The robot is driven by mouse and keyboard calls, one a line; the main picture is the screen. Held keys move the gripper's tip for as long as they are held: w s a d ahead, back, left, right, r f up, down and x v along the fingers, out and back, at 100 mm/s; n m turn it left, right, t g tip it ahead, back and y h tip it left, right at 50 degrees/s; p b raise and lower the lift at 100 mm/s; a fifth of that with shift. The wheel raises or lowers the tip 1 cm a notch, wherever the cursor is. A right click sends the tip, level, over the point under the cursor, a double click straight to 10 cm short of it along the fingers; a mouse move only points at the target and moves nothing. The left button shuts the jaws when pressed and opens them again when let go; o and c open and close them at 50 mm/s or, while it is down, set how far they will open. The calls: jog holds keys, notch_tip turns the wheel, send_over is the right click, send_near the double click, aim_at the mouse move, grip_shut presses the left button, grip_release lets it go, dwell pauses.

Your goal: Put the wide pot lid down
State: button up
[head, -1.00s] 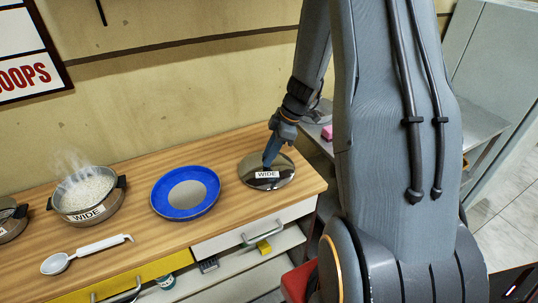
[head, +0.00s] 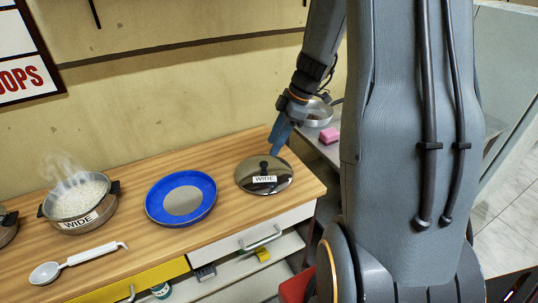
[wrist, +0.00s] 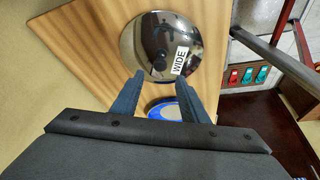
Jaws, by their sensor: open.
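The wide pot lid (head: 255,183) lies flat on the right end of the wooden counter. It is shiny and dark, with a black knob and a white "WIDE" label; it also shows in the wrist view (wrist: 149,51). My gripper (head: 277,150) is above the lid's back edge, apart from the knob. In the wrist view my gripper (wrist: 157,80) has its two blue fingers spread, with nothing between them. The wide pot (head: 90,222), labelled "WIDE", stands at the left, uncovered, full of white grains and steaming.
A blue plate (head: 160,207) with a grey centre lies between pot and lid. A white ladle (head: 80,259) lies near the counter's front. A pink sponge (head: 329,135) and a metal bowl (head: 318,114) are on the grey surface at right. Bare counter (head: 135,190) separates pot and plate.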

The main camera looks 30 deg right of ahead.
jog(key=w+v, duration=0.1)
jog(key=v, duration=0.3)
jog(key=s+a+f+m+h, duration=0.2)
jog(key=s+a+m+h, duration=0.2)
jog(key=s+a+m, duration=0.9)
jog(key=s+a, duration=0.2)
jog(key=s, duration=0.1)
jog(key=shift+a+f+m+g+b, duration=0.25)
jog(key=shift+a+m+g+b, duration=0.05)
jog(key=shift+a+g+b, duration=0.1)
